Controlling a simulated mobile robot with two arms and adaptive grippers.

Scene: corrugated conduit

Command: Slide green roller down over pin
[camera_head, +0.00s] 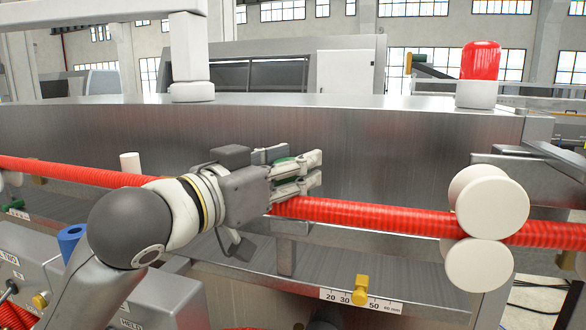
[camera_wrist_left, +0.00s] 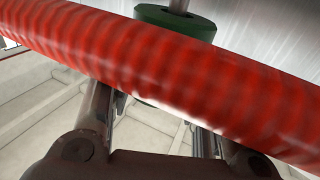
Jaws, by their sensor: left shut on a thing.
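The green roller (camera_head: 284,160) shows only as green bits between the fingers of my left gripper (camera_head: 318,170) in the head view. My left gripper is shut on it at the middle of the machine, by the red corrugated conduit (camera_head: 365,216). In the left wrist view the green roller (camera_wrist_left: 175,22) shows beyond the conduit (camera_wrist_left: 150,65), with a grey metal pin (camera_wrist_left: 178,5) at its top. The conduit hides much of the roller and the finger ends. How far the roller is down the pin cannot be told. My right gripper is out of view.
Two white rollers (camera_head: 491,207) hold the conduit at the right. A blue roller (camera_head: 72,238) is at the lower left, and a white cylinder (camera_head: 130,162) stands behind the conduit. A metal wall (camera_head: 400,150) stands behind.

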